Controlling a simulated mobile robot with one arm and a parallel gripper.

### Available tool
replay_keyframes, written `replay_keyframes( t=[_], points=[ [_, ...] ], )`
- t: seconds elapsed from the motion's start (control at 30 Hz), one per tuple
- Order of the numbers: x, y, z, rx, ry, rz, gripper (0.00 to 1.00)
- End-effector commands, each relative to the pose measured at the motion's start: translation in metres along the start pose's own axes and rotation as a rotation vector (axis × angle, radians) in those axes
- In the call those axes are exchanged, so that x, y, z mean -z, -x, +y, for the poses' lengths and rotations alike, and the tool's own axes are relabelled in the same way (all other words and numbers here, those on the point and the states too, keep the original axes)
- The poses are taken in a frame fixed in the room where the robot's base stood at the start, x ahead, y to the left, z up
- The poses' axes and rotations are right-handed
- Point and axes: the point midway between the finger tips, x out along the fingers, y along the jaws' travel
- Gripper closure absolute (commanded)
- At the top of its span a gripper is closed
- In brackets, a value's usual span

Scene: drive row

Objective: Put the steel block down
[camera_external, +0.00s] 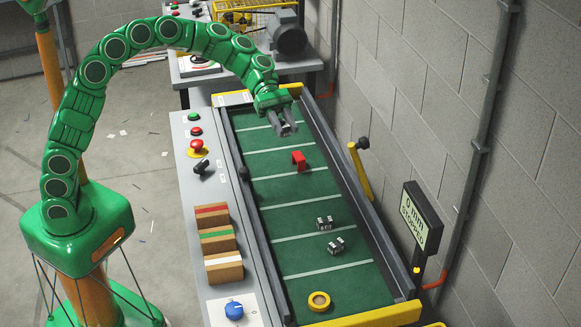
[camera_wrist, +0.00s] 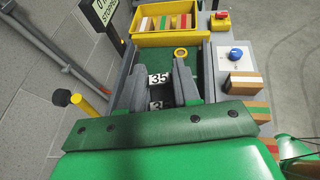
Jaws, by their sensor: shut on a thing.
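My gripper (camera_external: 284,129) is over the far end of the green conveyor belt (camera_external: 285,190), pointing down, shut on a grey metal piece that I take as the steel block. The fingers hide most of it in the outside view. In the wrist view my gripper (camera_wrist: 160,92) has its two dark fingers around a space where white labels show, one reading 35; I cannot tell whether they belong to the held block or to blocks on the belt. Any gap under the held block is unclear.
On the belt are a red bracket (camera_external: 299,160), two small metal blocks with white labels (camera_external: 325,223) (camera_external: 336,246) and a yellow ring (camera_external: 319,301). A display (camera_external: 421,217) reads 0 mm, STOPPED. A control panel (camera_external: 197,160) runs along the left side; a yellow-handled lever (camera_external: 359,168) stands right.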

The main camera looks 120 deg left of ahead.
Motion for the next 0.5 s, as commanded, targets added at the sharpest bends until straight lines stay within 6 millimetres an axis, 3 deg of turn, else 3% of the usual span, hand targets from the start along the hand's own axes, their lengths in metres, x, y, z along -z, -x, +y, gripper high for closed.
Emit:
replay_keyframes(
  t=[0.1,0.5],
  points=[
    [-0.014,-0.025,0.017,-0.073,0.028,-0.001,1.0],
    [-0.055,-0.087,0.067,-0.345,0.138,-0.003,1.0]
  ],
)
